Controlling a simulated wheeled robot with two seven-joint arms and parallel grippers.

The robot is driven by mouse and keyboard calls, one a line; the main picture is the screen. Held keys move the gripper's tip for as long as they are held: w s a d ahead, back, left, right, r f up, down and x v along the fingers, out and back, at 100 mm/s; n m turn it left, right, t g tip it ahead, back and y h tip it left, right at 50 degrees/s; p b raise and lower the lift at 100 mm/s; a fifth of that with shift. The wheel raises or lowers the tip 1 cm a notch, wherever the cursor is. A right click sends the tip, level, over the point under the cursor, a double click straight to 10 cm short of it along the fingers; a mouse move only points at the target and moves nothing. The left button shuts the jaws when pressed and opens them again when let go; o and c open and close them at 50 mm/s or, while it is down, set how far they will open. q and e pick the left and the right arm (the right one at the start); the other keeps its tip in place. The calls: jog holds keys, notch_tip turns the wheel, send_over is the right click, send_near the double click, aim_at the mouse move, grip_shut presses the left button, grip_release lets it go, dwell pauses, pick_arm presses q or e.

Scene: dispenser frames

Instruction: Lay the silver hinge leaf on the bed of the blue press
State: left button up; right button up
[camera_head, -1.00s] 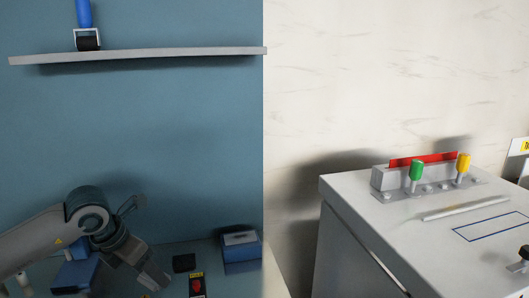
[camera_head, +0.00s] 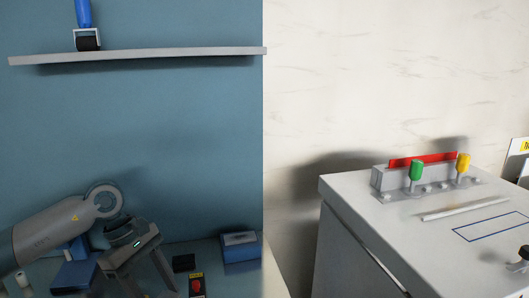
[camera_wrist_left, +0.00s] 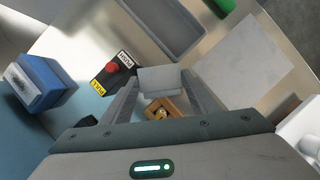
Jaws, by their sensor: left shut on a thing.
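My left gripper (camera_head: 150,286) hangs low at the bottom of the head view, fingers pointing down. In the left wrist view its fingers are closed on a flat grey-silver plate (camera_wrist_left: 160,80), which looks like the silver hinge leaf. The plate sits between the fingertips, above the bench; its underside is hidden. A blue block-like unit (camera_head: 75,275), perhaps the blue press, stands left of the gripper, partly covered by my arm. I cannot make out its bed. My right gripper is not in view.
A red button box (camera_head: 197,285) and a small black block (camera_head: 184,263) lie right of the gripper. A blue box (camera_head: 240,247) stands beyond them. The wrist view shows a grey tray (camera_wrist_left: 165,25) and a wooden box (camera_wrist_left: 163,108). A grey cabinet (camera_head: 350,235) stands right.

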pick_arm(q)
jog(key=m, duration=0.2)
jog(key=s+d+m+g+y, duration=0.1)
jog(key=m, duration=0.1)
jog(key=s+m+g, duration=0.1)
jog(key=m, duration=0.2)
jog(key=shift+s+d+r+y, duration=0.2)
jog(key=shift+d+r+y, duration=0.1)
jog(key=shift+y, duration=0.1)
jog(key=s+m+y, duration=0.1)
jog(key=m, duration=0.3)
jog(key=s+d+m+y, duration=0.1)
jog(key=m, duration=0.2)
jog(key=shift+s+r+g+y, duration=0.3)
jog(key=shift+s+r+g, duration=0.05)
jog(key=shift+g, duration=0.05)
dwell(0.4)
jog(key=s, duration=0.3)
jog(key=shift+s, duration=0.35)
jog(key=shift+d, duration=0.1)
